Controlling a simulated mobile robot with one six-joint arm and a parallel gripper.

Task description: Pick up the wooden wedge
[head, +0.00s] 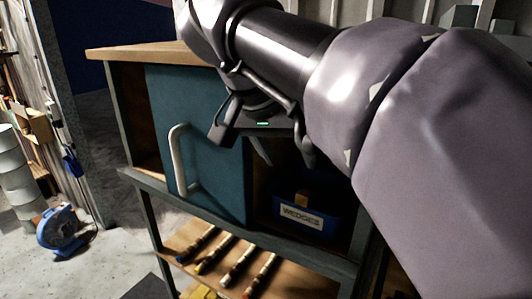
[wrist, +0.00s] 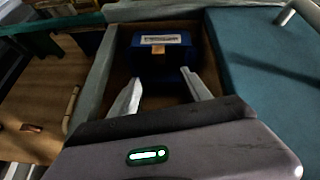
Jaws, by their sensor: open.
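A small light-brown wooden wedge (head: 303,199) shows above the rim of a blue bin (head: 312,222) labelled "WEDGES". The bin sits inside the open right compartment of a cabinet. In the wrist view the wedge (wrist: 158,49) is a small tan block at the bin (wrist: 163,64), beyond my fingertips. My gripper (wrist: 160,80) is open and empty, its two pale fingers apart and pointing toward the bin. In the head view my gripper (head: 262,148) is in front of the cabinet, above and left of the bin, partly hidden by my arm.
A teal sliding door (head: 195,140) with a pale handle (head: 178,160) covers the cabinet's middle, left of the opening. Frame edges bound the opening. A lower shelf (head: 215,262) holds several rods. A blue machine (head: 62,230) stands on the floor at left.

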